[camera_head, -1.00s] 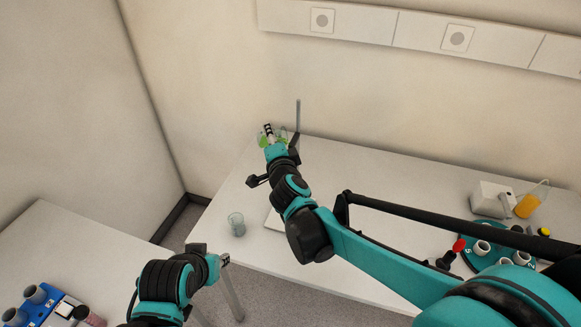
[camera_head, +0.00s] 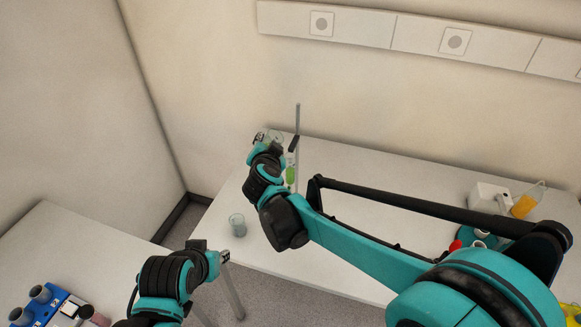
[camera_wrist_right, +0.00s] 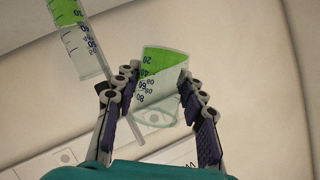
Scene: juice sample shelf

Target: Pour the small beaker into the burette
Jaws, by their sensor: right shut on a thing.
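My right gripper (camera_head: 262,139) is shut on the small beaker (camera_head: 275,137), over the far left of the table. In the right wrist view the beaker (camera_wrist_right: 161,80) is clear with dark graduations, sits between the purple finger pads (camera_wrist_right: 158,106), and holds green liquid with a slanted surface. The burette (camera_head: 291,175) stands by a grey rod (camera_head: 298,125), just right of the gripper, and shows green inside. It also shows in the right wrist view (camera_wrist_right: 83,48), beside the beaker and apart from it in the picture. My left gripper (camera_head: 224,257) is at lower left; its fingers are too small to judge.
A clear glass beaker (camera_head: 237,225) stands at the white table's (camera_head: 365,180) left front edge. A white box (camera_head: 488,197) and an orange-filled flask (camera_head: 528,200) stand at the right. A blue rack (camera_head: 62,307) with cups is on another table, lower left.

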